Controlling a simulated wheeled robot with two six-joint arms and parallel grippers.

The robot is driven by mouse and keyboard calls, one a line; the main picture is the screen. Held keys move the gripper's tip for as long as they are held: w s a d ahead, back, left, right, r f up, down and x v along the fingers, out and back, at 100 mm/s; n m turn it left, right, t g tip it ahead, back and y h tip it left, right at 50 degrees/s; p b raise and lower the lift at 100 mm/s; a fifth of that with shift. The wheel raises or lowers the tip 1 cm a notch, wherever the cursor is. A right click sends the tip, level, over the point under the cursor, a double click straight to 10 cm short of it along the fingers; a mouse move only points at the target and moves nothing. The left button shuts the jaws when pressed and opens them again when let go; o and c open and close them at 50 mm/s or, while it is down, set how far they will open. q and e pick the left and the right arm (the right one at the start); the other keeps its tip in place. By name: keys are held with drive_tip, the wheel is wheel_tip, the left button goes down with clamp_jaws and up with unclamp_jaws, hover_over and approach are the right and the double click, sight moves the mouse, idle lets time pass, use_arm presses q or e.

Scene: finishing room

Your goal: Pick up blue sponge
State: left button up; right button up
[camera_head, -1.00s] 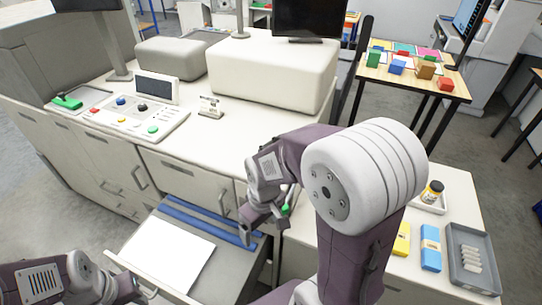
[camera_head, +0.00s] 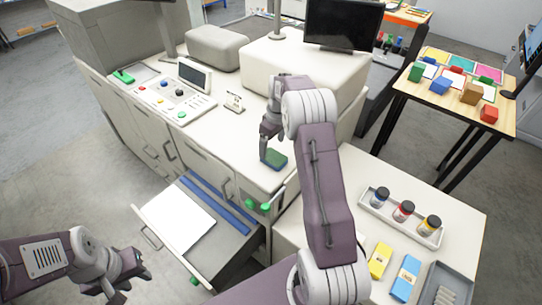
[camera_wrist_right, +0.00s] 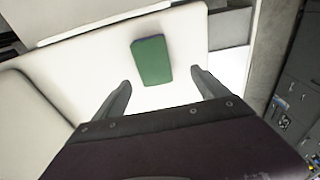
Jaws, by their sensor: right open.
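A small block-shaped sponge (camera_head: 276,159) lies flat on the white counter near its front edge. Its top is green and a blue side shows in the head view. In the right wrist view the sponge (camera_wrist_right: 152,60) is just beyond the fingers and between their lines, a little left of centre. My right gripper (camera_head: 268,140) is open and empty, beside and slightly above the sponge, with a finger partly overlapping it in the head view. Its two fingers (camera_wrist_right: 161,82) are spread wide. My left gripper (camera_head: 128,281) is at the lower left, away from the sponge, its fingers apart and empty.
An open drawer (camera_head: 225,233) with a white sheet lies below the counter. A control panel (camera_head: 170,98) and a big white housing (camera_head: 300,80) stand behind. A side counter holds a jar tray (camera_head: 375,211), a yellow pack (camera_head: 380,260), a blue pack (camera_head: 405,279) and a grey tray (camera_head: 432,272).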

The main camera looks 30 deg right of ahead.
sight(274, 156)
drive_tip(key=shift+s+d+f, duration=0.1)
drive_tip(key=shift+d+f, duration=0.05)
drive_tip(key=shift+f, duration=0.25)
drive_tip(key=shift+s+d+f, duration=0.15)
drive_tip(key=shift+d+f, duration=0.1)
drive_tip(key=shift+d, duration=0.05)
drive_tip(key=shift+s+d+f+p, duration=0.1)
drive_tip(key=shift+d+p, duration=0.1)
drive_tip(key=shift+p, duration=0.15)
drive_tip(key=f+p, duration=0.2)
drive_tip(key=shift+w+f+p, duration=0.15)
drive_tip(key=shift+w+p, duration=0.1)
drive_tip(key=shift+p, duration=0.05)
drive_tip(key=f, duration=0.2)
drive_tip(key=shift+w+a+f, duration=0.2)
drive_tip(key=shift+w+f, duration=0.2)
drive_tip(key=shift+s+d, duration=0.15)
drive_tip(key=shift+c, duration=1.4)
drive_tip(key=c, duration=0.5)
drive_tip(key=shift+r, duration=0.1)
drive_tip(key=c, duration=0.8)
use_arm(q)
drive_tip(key=r, duration=0.4)
drive_tip(key=shift+s+d+r, duration=0.1)
drive_tip(key=shift+s+d, duration=0.15)
drive_tip(key=shift+d, duration=0.1)
